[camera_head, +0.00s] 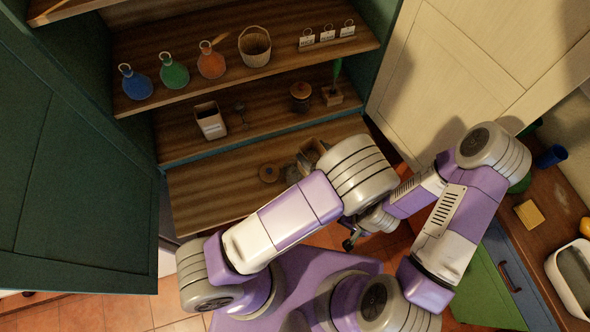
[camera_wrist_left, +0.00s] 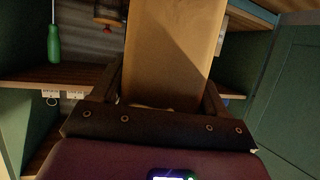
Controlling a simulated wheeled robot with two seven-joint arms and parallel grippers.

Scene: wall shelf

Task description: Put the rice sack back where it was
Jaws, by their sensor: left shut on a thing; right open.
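My left gripper (camera_wrist_left: 163,95) is shut on a tan, flat-faced sack (camera_wrist_left: 175,45), which fills the upper middle of the left wrist view between the two dark fingers. I take it for the rice sack; no label shows on this face. In the head view a small brown part of it (camera_head: 314,150) shows above the lowest shelf board, mostly hidden by my left wrist. My right gripper (camera_head: 350,241) is open and empty, low in front of the shelf, partly covered by my arms.
The lowest shelf board (camera_head: 215,195) is bare at its left. A white box (camera_head: 210,120), a lidded jar (camera_head: 300,92) and a green-handled tool (camera_head: 337,68) stand on the middle shelf. Flasks (camera_head: 174,72) and a basket (camera_head: 255,48) stand above.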

